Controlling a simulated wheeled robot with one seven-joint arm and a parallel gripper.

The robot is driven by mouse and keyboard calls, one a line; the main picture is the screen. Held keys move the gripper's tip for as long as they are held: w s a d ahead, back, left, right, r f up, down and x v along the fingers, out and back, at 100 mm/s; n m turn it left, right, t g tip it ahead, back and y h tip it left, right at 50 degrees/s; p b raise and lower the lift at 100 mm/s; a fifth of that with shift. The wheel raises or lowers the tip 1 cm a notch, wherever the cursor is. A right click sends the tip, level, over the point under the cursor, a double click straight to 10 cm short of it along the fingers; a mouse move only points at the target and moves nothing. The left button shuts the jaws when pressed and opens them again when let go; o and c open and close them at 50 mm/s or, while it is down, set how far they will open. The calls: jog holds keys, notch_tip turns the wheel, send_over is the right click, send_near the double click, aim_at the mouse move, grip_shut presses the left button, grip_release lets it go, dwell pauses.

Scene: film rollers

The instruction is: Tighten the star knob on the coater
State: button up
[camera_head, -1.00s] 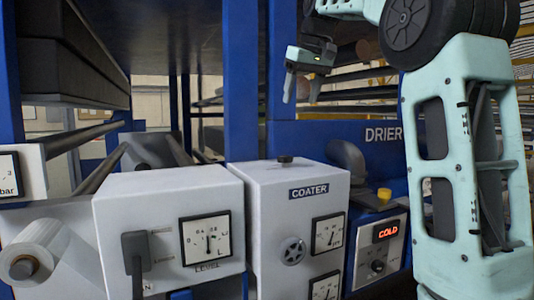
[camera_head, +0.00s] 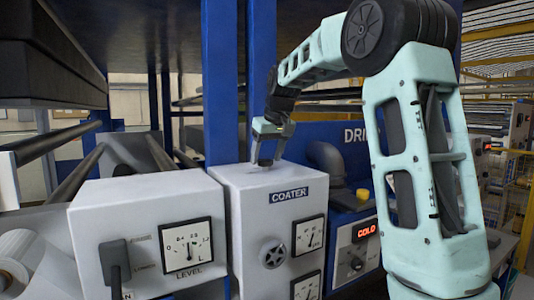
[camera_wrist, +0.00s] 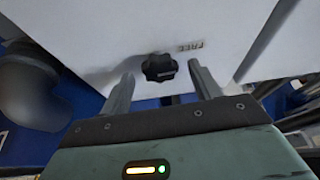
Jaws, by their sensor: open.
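The white coater cabinet (camera_head: 240,200) stands in the middle of the head view, with a COATER label. A small black star knob (camera_wrist: 160,67) stands on its top face in the wrist view. My gripper (camera_head: 266,162) is over the cabinet top, fingers pointing down. In the wrist view my gripper (camera_wrist: 161,72) is open, with one finger on each side of the knob and visible gaps to both. Whether the fingertips are down to the knob's height is unclear. In the head view the fingers partly hide the knob.
A grey handwheel (camera_head: 273,254) and dial gauges are on the cabinet front. A white LEVEL box (camera_head: 150,215) with a lever stands to the left. A grey elbow pipe (camera_head: 326,165) and a yellow button (camera_head: 363,195) are to the right. A blue post (camera_head: 221,90) rises behind.

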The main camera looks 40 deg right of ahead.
jog(key=shift+w+f, duration=0.1)
jog(key=shift+f, duration=0.1)
jog(key=c, duration=1)
